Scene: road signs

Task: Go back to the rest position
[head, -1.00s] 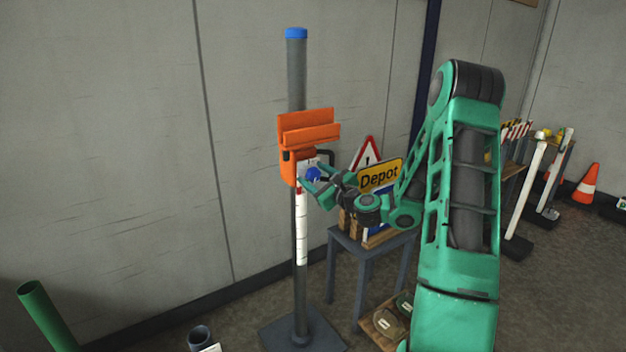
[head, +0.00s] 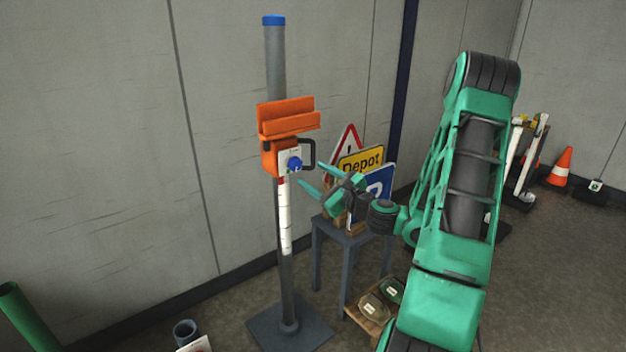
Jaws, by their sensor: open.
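My gripper (head: 312,179) is open and empty, its two green fingers spread and pointing left. It is to the right of the orange clamp bracket (head: 285,122) on the grey post (head: 276,75), apart from it. My green arm reaches in from the lower right.
A traffic cone (head: 560,166) stands far right. A green tube (head: 28,316) stands lower left.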

